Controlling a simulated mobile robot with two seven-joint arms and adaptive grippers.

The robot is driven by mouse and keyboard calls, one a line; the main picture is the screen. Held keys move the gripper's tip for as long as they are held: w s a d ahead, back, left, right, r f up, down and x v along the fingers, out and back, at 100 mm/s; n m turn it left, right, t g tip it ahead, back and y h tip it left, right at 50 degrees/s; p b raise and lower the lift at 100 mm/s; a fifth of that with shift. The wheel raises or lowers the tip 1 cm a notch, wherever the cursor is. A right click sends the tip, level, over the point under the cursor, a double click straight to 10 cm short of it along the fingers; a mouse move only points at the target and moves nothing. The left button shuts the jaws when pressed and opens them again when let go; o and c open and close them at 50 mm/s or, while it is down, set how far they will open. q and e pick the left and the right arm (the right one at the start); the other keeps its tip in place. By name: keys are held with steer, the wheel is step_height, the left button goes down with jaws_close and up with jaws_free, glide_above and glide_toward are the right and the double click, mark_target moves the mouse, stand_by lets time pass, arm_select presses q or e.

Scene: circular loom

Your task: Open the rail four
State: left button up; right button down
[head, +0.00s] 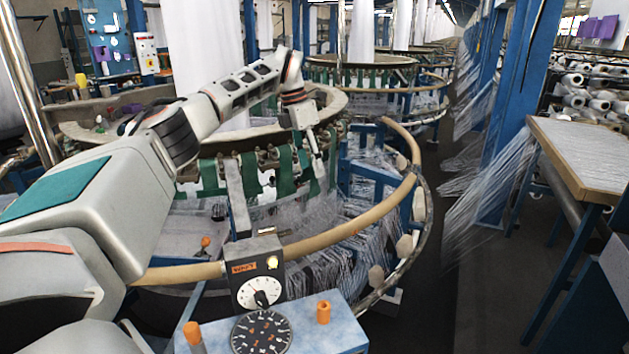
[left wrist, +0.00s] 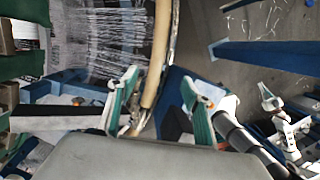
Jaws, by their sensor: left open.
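A curved tan rail (head: 345,228) rings the near circular loom, and I cannot tell which section is rail four. It looks closed along its visible front run; parts behind my left arm are hidden. My left gripper (head: 318,158) points down over the loom, left of the rail's right side in the head view. In the left wrist view my left gripper (left wrist: 160,98) is open, teal-padded fingers apart. The rail (left wrist: 160,50) runs into the gap between them in that picture; contact is unclear. A pale jointed part at right looks like my right gripper (left wrist: 285,130); its jaws are unclear.
White threads and green parts fill the loom.

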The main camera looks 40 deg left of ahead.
arm_select(q)
steer(key=shift+v, duration=1.4)
